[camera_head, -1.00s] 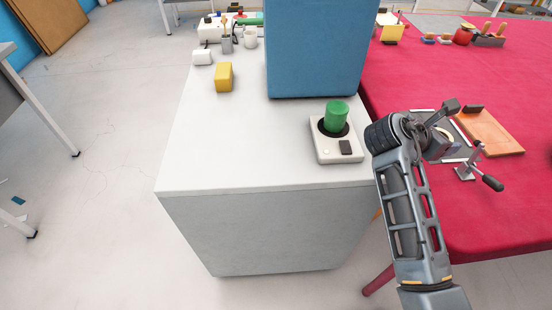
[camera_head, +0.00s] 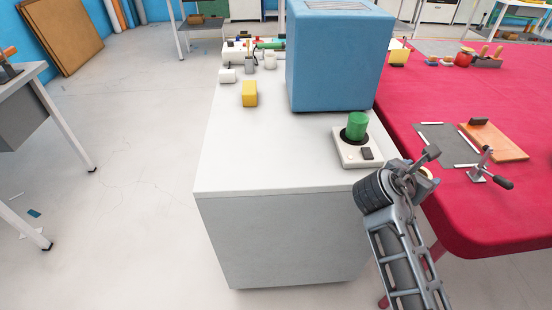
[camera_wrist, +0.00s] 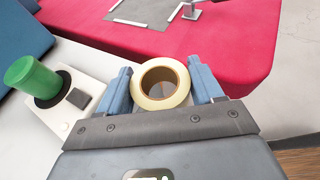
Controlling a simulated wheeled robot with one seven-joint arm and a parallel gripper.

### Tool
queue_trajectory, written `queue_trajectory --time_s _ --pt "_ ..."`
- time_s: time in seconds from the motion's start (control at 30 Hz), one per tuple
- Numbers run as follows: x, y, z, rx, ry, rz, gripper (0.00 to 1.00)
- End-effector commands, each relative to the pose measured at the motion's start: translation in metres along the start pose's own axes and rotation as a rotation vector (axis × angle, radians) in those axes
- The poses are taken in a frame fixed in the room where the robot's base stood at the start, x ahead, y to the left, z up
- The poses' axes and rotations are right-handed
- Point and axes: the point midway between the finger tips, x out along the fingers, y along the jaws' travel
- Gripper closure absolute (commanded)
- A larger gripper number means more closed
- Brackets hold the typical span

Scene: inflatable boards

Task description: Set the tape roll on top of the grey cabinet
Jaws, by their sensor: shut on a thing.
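The tape roll (camera_wrist: 148,98) is a pale yellow ring with a brown core. In the wrist view it sits between the two blue fingers of my gripper (camera_wrist: 161,90), which is shut on it. In the head view only a bit of the roll (camera_head: 426,173) shows beside my gripper (camera_head: 424,168); my wrist hides the rest. The grey cabinet (camera_head: 262,155) has a pale, light grey top and stands left of my gripper. The roll is held in the air near the cabinet's right front corner, close to the red table's edge.
A white device with a green cylinder (camera_head: 357,126) stands on the cabinet's right side. A large blue box (camera_head: 335,60) stands behind it, and a yellow block (camera_head: 249,93) at the left. The cabinet top's front left is clear. The red table (camera_head: 490,215) borders the right.

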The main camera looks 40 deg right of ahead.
Motion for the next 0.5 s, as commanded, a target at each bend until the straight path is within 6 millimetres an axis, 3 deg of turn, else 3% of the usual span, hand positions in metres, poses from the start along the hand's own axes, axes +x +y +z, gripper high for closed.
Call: queue_trajectory --time_s 0.27,0.5 --pt "-0.047 0.029 -0.052 -0.121 0.003 0.279 0.64" --pt "-0.117 0.074 -0.129 -0.297 0.002 0.706 0.64"
